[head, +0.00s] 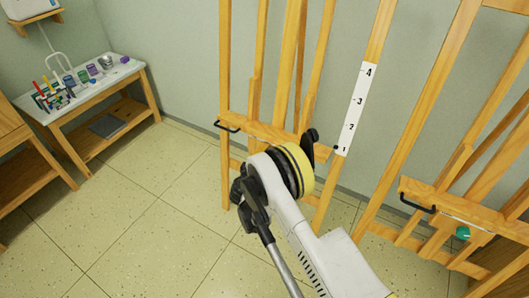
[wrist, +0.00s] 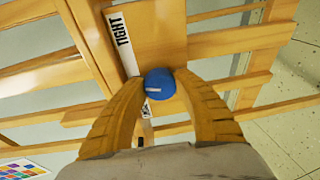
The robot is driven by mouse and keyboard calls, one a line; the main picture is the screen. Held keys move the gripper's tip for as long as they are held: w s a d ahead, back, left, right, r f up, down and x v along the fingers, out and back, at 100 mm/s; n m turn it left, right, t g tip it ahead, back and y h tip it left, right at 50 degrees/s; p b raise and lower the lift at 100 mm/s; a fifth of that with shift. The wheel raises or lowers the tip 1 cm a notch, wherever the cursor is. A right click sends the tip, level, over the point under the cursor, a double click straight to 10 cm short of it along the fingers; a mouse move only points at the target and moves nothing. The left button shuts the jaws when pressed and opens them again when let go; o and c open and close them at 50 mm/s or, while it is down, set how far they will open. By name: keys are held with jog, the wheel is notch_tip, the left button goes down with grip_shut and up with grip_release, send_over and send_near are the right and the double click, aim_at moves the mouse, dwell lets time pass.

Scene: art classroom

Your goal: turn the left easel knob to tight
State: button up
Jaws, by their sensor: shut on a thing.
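The blue left easel knob (wrist: 159,83) sits between the fingertips of my gripper (wrist: 161,92) in the wrist view, and the fingers are shut on it. A short white mark shows on the knob's face. A white strip reading TIGHT (wrist: 121,32) runs up the wood beside the knob. In the head view the left easel (head: 262,132) stands in front of my arm, and the knob is hidden there behind my wrist. A white strip numbered 1 to 4 (head: 356,105) is on its right upright.
A second easel (head: 415,190) with a green knob (head: 462,232) stands to the right. A small table (head: 135,72) with art supplies stands at the left wall. The tiled floor (head: 150,215) between is clear.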

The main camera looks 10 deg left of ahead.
jog(key=shift+m, duration=0.9)
jog(key=o, duration=1.2)
